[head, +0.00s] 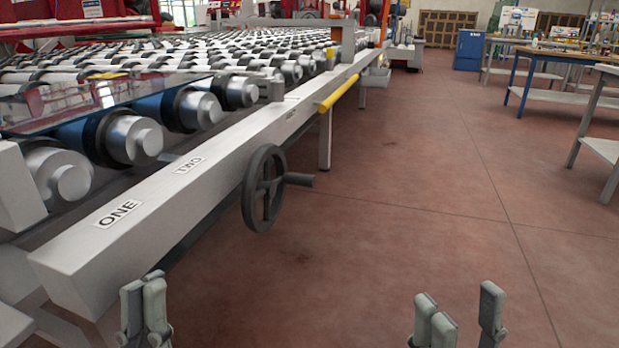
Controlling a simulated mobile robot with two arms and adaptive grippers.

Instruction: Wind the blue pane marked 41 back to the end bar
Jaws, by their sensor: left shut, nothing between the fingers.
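A bluish glass pane (50,118) lies flat on the rollers at the left, partly cut off by the left edge. I cannot read a 41 on it. A dark handwheel (258,188) with a side crank handle (300,179) is mounted on the outer side of the grey rail (150,215). The rail carries labels ONE (118,214) and TWO (188,165). I cannot tell which part is the end bar. My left gripper (146,300) is shut and empty, low in front of the rail's near end. My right gripper (462,318) is open and empty over the floor, right of the handwheel.
Grey rollers (134,138) run back along the machine. A yellow bar (338,94) sticks out along the rail beyond the handwheel. Workbenches (560,55) stand at the right, and a blue cabinet (469,50) at the back. The reddish floor (420,200) between is clear.

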